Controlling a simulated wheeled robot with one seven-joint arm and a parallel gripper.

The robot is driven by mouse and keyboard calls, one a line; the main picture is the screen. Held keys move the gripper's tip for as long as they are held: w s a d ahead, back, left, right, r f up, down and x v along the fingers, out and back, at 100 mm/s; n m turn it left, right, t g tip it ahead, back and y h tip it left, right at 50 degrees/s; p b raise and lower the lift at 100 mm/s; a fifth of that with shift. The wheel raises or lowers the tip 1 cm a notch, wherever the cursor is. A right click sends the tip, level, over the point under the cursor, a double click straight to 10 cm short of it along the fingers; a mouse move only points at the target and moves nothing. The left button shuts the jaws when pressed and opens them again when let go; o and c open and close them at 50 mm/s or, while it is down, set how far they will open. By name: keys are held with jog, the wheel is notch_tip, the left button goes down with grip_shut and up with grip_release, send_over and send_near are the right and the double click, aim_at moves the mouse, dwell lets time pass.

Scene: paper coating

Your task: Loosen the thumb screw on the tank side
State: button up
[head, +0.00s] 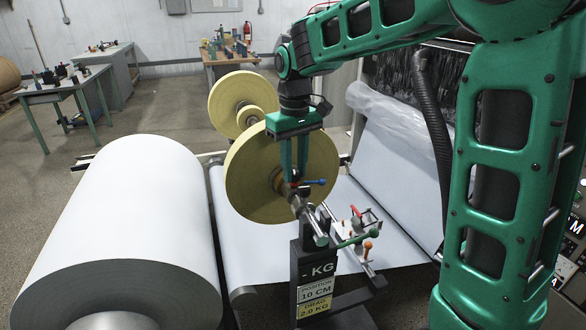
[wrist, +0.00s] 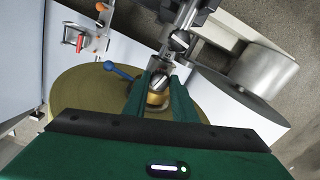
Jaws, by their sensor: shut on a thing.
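My gripper (head: 294,183) points down at the shaft end in front of the large yellow roll (head: 245,178). In the wrist view its green fingers (wrist: 160,84) are closed around a small metal and brass-coloured knob (wrist: 156,98), which looks like the thumb screw on the shaft's collar. The fingers cover much of the knob, so its thread and seating are hidden. A blue lever (head: 315,182) sticks out beside the fingertips and also shows in the wrist view (wrist: 118,70). The silver shaft end (head: 316,228) runs toward the camera over a dark stand.
The stand carries labels (head: 316,292) for position and drag. A big white paper roll (head: 120,220) lies at left. A white web (head: 390,215) runs at right. Benches stand behind.

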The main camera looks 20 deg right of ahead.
aim_at(295, 172)
jog(key=shift+r+n, duration=0.1)
jog(key=shift+n, duration=0.5)
jog(key=o, duration=1)
jog(key=shift+o, duration=0.2)
notch_tip(295, 172, up, 11)
jog(key=shift+f, duration=0.2)
